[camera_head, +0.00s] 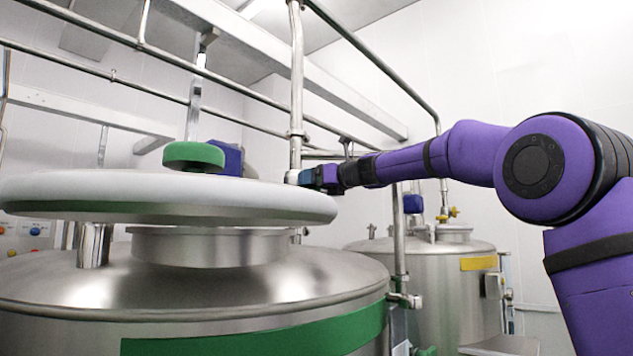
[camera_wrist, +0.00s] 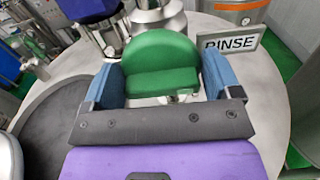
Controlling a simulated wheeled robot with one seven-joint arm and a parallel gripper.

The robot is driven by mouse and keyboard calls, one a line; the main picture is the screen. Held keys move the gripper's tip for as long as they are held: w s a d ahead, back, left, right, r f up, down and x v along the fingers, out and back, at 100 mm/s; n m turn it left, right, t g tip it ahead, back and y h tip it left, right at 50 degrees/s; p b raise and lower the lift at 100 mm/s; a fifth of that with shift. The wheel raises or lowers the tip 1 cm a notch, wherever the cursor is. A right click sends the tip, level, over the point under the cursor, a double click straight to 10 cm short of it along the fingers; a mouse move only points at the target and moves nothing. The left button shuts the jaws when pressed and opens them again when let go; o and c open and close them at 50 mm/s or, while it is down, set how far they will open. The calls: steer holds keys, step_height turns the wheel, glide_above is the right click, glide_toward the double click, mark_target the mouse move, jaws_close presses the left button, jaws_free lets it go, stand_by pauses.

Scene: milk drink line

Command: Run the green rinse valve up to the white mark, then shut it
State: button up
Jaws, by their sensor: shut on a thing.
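The green rinse valve handle (camera_wrist: 160,62) is in the middle of the wrist view, a rounded green knob with a step across its front. My gripper (camera_wrist: 159,75) has its two blue fingers on either side of the handle and is shut on it. A small metal part shows just below the handle. In the head view my gripper (camera_head: 306,177) reaches in from the right, behind the rim of a big white disc. The held handle cannot be made out there. I cannot make out a white mark in either view.
A RINSE sign (camera_wrist: 232,43) stands right of the handle. In the head view the white disc (camera_head: 270,200) hangs over a steel tank (camera_head: 200,290), with a green knob (camera_head: 193,155) above it. Pipes (camera_head: 296,80) run near my arm. Another tank (camera_head: 440,270) stands behind.

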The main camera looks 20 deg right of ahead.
steer(key=shift+n, duration=0.3)
steer(key=n, duration=0.4)
steer(key=shift+a+n, duration=0.1)
steer(key=shift+n, duration=0.2)
steer(key=n, duration=0.5)
steer(key=shift+s+a+f, duration=0.1)
steer(key=shift+f, duration=0.05)
stand_by(0.3)
steer(key=o, duration=0.7)
steer(key=v, duration=1)
steer(key=shift+s+d, duration=0.25)
steer(key=shift+s, duration=0.1)
